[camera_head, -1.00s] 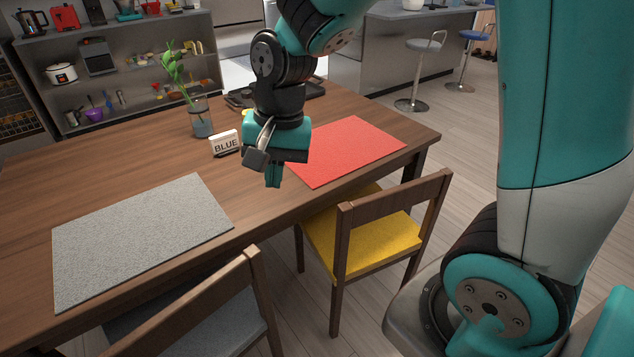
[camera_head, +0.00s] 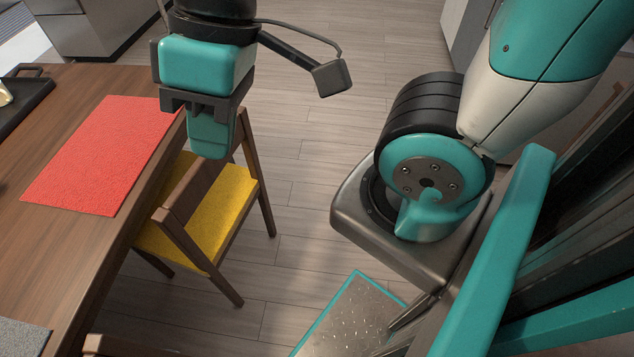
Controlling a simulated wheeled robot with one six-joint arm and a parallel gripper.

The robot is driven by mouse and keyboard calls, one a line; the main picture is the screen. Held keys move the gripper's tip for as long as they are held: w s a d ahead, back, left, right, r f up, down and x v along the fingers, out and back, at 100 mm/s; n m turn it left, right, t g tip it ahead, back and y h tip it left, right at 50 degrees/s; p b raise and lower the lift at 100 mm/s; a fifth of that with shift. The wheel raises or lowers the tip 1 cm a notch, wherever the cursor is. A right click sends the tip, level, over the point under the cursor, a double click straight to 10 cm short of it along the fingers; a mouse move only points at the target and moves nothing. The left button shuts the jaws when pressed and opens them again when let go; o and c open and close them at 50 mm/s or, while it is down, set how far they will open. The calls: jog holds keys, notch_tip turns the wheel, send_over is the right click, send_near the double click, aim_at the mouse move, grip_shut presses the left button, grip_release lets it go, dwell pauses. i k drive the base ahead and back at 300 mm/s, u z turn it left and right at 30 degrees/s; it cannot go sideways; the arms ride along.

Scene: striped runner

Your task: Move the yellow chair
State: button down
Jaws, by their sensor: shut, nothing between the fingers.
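The yellow chair (camera_head: 222,208) has a yellow seat and a brown wooden frame. It stands at the table's right side, its seat partly under the table edge near the red placemat. Its wooden backrest faces away from the table. My gripper (camera_head: 212,145) is shut and empty. It hangs pointing down over the chair in the picture and covers part of the backrest's far end. I cannot tell whether it touches the chair.
The wooden table (camera_head: 50,245) holds a red placemat (camera_head: 100,155), a dark tray (camera_head: 22,105) and a grey placemat (camera_head: 22,338). Bare wood floor (camera_head: 310,200) lies right of the chair, up to my base.

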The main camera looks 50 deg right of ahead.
aim_at(192, 223)
jog(key=z, duration=1.75)
jog(key=i, duration=3.8)
jog(key=u, duration=3.25)
